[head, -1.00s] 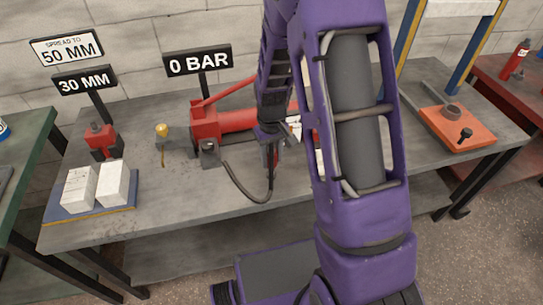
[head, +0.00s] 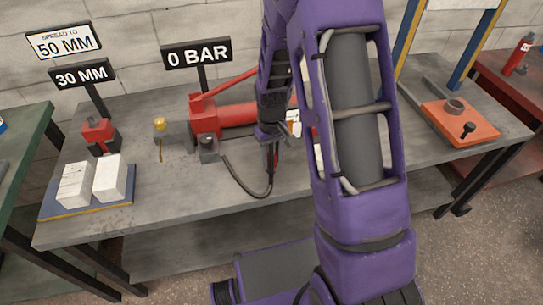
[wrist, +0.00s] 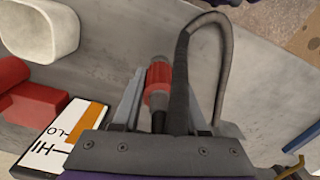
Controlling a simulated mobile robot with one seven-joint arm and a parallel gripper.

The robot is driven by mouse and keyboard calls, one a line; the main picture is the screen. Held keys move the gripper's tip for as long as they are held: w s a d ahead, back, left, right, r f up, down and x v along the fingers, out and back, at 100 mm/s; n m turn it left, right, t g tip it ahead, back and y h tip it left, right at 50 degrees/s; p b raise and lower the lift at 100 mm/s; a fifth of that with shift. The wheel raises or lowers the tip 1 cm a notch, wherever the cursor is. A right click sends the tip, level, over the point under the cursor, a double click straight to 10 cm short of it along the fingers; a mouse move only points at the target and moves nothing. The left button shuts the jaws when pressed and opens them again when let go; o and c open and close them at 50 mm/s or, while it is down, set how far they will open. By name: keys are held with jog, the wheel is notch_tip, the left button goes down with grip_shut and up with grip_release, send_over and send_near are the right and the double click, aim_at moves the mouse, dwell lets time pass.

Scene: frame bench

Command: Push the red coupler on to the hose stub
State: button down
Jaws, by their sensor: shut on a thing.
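The red coupler (wrist: 158,84) is a ribbed red sleeve with a grey tip and a black tail. In the wrist view it lies between the two fingers of my gripper (wrist: 160,100), which is shut on it. In the head view my gripper (head: 272,158) is low over the front middle of the bench. A black hose (head: 240,185) runs from a small dark block (head: 208,148) in a sagging loop up to my gripper; it also arches beside the coupler in the wrist view (wrist: 185,70). I cannot make out the hose stub; my arm covers part of the bench.
A red pump (head: 235,115) lies behind my gripper under a "0 BAR" sign (head: 197,55). White blocks (head: 91,180) stand on a blue tray at the left, below a red-and-black tool (head: 98,133) and a "30 MM" sign (head: 82,75). An orange plate (head: 460,122) lies right.

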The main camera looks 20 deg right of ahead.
jog(key=shift+f, duration=0.4)
jog(key=shift+c, duration=1.8)
grip_release()
notch_tip(320, 180, up, 18)
jog(key=p, duration=0.2)
jog(key=shift+f, duration=0.25)
